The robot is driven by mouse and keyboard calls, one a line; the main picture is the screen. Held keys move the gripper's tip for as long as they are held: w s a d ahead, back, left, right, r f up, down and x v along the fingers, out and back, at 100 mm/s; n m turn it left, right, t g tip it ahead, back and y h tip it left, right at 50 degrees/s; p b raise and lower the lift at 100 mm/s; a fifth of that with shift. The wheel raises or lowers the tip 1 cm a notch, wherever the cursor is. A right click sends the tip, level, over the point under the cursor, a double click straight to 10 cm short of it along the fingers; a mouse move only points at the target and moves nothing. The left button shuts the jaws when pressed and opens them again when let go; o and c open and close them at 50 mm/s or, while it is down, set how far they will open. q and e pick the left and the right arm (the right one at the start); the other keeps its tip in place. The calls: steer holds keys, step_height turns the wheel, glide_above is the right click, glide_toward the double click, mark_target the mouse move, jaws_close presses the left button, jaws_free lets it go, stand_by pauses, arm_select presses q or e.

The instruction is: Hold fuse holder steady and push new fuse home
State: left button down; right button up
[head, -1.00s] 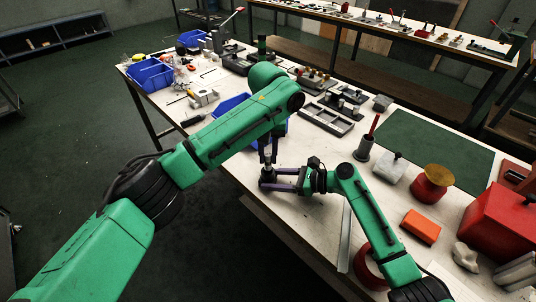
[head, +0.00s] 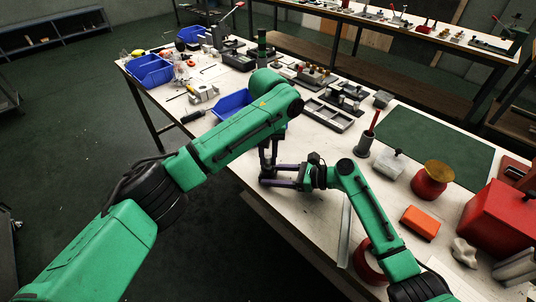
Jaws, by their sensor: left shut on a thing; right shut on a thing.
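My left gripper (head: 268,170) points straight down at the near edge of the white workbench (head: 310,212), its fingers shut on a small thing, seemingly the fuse. My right gripper (head: 270,181) comes in level from the right, low over the bench. Its dark fingers are shut at the same spot, just below the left fingertips, seemingly around the fuse holder. The fuse and holder are almost wholly hidden by the fingers, so how deep the fuse sits cannot be told.
Behind my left arm is a blue bin (head: 232,102). A grey tray (head: 328,116), a dark cup with a red-handled tool (head: 364,146), a green mat (head: 432,142), an orange block (head: 420,222) and a red box (head: 497,220) stand on the bench. Bare bench lies around the grippers.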

mark_target(268, 156)
arm_select(q)
steer(key=shift+f, duration=0.45)
steer(key=c, duration=0.6)
jaws_free()
steer(key=shift+r, duration=0.1)
step_height(268, 156, up, 12)
steer(key=shift+f, duration=0.15)
arm_select(e)
steer(key=o, duration=1.3)
